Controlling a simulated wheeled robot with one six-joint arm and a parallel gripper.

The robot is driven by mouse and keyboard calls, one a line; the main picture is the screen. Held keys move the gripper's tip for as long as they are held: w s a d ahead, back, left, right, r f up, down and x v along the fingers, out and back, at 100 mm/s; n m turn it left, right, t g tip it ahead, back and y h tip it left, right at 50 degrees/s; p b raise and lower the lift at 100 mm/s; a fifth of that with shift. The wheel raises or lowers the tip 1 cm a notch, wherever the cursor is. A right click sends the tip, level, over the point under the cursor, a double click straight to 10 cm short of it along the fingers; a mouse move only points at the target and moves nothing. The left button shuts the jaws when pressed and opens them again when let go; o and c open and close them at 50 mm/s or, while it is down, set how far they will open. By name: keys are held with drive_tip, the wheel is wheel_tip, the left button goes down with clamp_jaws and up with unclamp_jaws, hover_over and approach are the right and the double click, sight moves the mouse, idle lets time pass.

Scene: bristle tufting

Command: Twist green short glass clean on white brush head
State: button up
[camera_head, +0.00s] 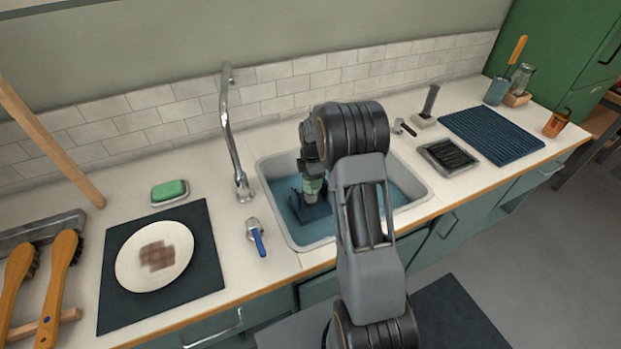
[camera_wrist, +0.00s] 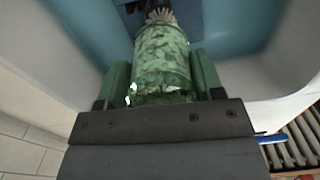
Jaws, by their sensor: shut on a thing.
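The green short glass (camera_wrist: 162,55) is between the two green fingers of my gripper (camera_wrist: 162,78) in the wrist view. My gripper is shut on it. The glass is see-through with pale blotches on its wall. Pale bristles of the white brush head (camera_wrist: 160,15) show just past the far end of the glass. I cannot tell whether any bristles are inside it. In the head view my gripper (camera_head: 312,172) points down into the sink, with the glass (camera_head: 313,187) low above a dark block (camera_head: 310,210). My arm hides part of the sink.
The blue-lined sink (camera_head: 272,180) has a pale rim around my gripper. A stained plate (camera_head: 130,268) lies farther left. A dark drying mat (camera_head: 490,135) is at the right.

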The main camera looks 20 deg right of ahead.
drive_tip(key=shift+r+p, duration=3.35)
drive_tip(key=shift+r, duration=1.7)
